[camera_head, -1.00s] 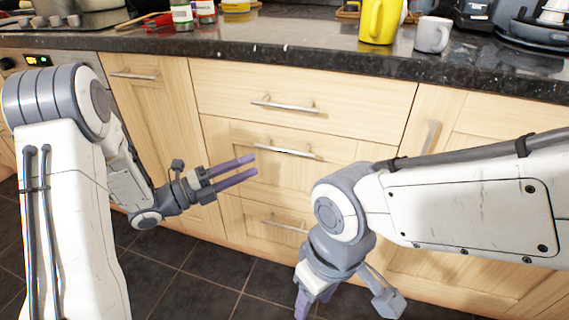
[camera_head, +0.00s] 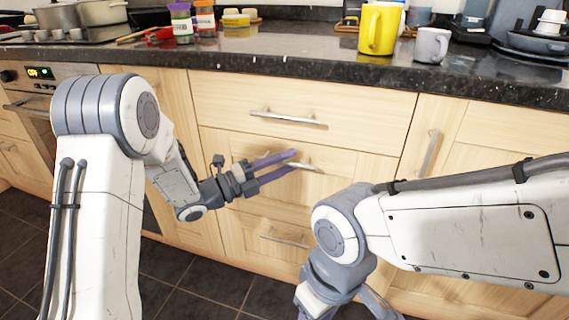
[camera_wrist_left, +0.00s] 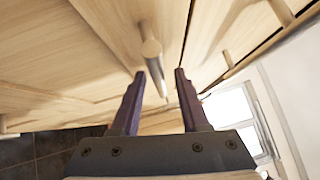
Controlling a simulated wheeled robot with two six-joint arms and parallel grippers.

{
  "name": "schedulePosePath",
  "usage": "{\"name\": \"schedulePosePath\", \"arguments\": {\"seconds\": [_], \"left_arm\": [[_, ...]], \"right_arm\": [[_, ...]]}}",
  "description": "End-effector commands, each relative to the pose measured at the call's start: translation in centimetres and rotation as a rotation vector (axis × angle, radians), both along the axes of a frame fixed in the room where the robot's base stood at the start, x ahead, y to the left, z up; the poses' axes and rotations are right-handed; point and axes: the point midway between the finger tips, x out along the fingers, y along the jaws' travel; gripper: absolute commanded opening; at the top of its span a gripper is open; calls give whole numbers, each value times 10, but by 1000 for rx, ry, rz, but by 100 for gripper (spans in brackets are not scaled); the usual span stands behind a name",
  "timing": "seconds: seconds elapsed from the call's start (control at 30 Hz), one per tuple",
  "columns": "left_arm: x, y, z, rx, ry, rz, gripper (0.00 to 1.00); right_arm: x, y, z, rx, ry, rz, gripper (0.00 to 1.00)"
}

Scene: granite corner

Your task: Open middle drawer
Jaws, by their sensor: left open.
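The middle drawer (camera_head: 350,172) is a pale wooden front with a slim metal bar handle (camera_head: 312,167), and it looks shut. My left gripper (camera_head: 295,160) is open in front of this handle, its two purple fingers hiding part of it. In the left wrist view, the handle bar (camera_wrist_left: 155,68) appears between the open fingertips (camera_wrist_left: 160,74). I cannot tell whether either finger touches it. My right gripper (camera_head: 345,305) hangs low at the bottom edge of the head view, its fingertips cut off.
The top drawer handle (camera_head: 288,118) is just above, and the bottom drawer handle (camera_head: 284,240) is below. A granite worktop (camera_head: 330,72) overhangs the drawers, with a yellow jug (camera_head: 378,30) and a grey mug (camera_head: 432,45). My right arm crosses the cabinets at right.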

Motion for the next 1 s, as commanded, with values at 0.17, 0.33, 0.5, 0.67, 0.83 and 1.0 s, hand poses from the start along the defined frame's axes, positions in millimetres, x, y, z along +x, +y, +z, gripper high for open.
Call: {"name": "schedulePosePath", "arguments": {"seconds": [0.17,0.33,0.5,0.67,0.83,1.0], "left_arm": [[0,0,0,0,0,0,3],[0,0,0,0,0,0,0],[0,0,0,0,0,0,0],[0,0,0,0,0,0,0],[0,0,0,0,0,0,0],[0,0,0,1,0,0,0]], "right_arm": [[0,0,0,0,0,0,50],[0,0,0,0,0,0,50],[0,0,0,0,0,0,50],[0,0,0,0,0,0,50],[0,0,0,0,0,0,50],[0,0,0,0,0,0,50]]}}
